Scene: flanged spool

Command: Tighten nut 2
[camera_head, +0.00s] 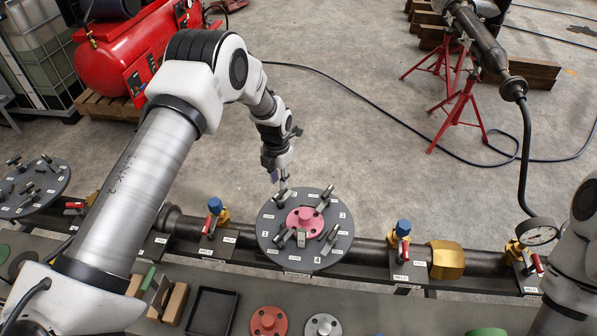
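A round dark grey flange plate (265,228) with small white number labels sits on the pipe in the middle of the view. A pink hub (305,220) is at its centre, with several grey metal clamps or bolts around it, one at the upper right (324,200). The labels are mostly too small to read, so I cannot tell which nut is nut 2. My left gripper (283,187) points down at the plate's upper left edge. Its fingertips are at or just above a fitting there; contact, opening and grip are unclear. My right gripper is out of view.
A second flange plate (50,202) lies left. A black tray (211,312) and loose discs (269,321) are in front.

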